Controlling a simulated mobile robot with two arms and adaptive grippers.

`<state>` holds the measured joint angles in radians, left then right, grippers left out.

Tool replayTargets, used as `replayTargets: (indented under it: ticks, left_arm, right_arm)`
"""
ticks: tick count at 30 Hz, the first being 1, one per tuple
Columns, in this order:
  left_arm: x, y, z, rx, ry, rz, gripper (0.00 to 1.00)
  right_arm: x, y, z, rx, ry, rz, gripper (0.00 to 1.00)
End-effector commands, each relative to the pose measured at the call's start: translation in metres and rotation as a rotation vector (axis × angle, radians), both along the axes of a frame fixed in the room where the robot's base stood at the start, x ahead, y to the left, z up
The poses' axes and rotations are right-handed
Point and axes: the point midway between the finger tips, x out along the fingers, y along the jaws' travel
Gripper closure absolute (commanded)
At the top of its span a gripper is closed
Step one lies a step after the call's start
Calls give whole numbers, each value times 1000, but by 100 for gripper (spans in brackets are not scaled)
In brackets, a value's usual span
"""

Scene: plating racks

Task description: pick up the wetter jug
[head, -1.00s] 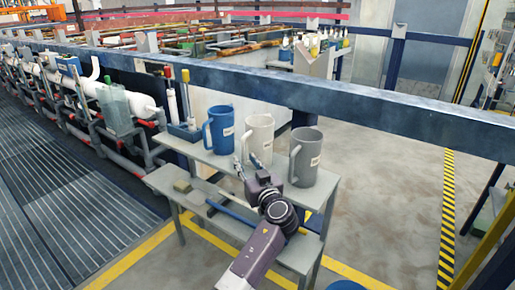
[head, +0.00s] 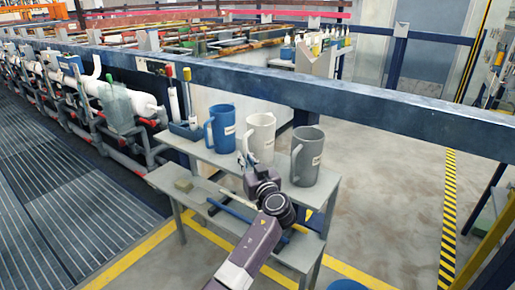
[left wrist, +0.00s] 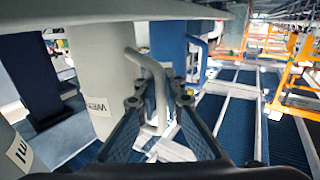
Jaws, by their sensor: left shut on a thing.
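The wetter jug (head: 261,136) is the white jug in the middle of three on the grey bench. In the left wrist view the wetter jug (left wrist: 97,65) fills the left centre, with a label starting "WE". Its handle (left wrist: 150,63) runs down between my finger pads. My left gripper (head: 244,160) is at the jug's handle side, and in the left wrist view the gripper (left wrist: 160,101) is shut on that handle. The jug is upright; whether its base touches the bench I cannot tell. My right gripper is not in view.
A blue jug (head: 222,130) stands close on the left and a grey jug (head: 307,158) close on the right. The bench (head: 327,192) has a lower shelf. A long blue-grey rail (head: 400,108) runs behind the jugs. Open floor lies to the right.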

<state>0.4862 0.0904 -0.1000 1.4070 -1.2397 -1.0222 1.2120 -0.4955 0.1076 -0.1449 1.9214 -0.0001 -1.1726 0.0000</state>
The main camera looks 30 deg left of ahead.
Motion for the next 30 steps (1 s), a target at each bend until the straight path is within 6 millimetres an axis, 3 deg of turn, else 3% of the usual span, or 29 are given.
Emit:
replayTargets:
  ticks: [8, 12, 14, 24, 30]
  left_arm:
    - [0, 0, 7, 0, -4, 0, 100]
    - [0, -1, 24, 0, -6, 0, 100]
    - [0, -1, 35, -1, -7, -1, 100]
    - [0, 0, 131, -2, -10, 0, 100]
    - [0, 0, 175, -1, -7, -1, 100]
  right_arm:
    - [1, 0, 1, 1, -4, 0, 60]
    - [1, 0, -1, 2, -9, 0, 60]
    - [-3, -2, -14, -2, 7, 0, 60]
    - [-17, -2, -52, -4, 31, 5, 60]
    - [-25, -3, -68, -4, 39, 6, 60]
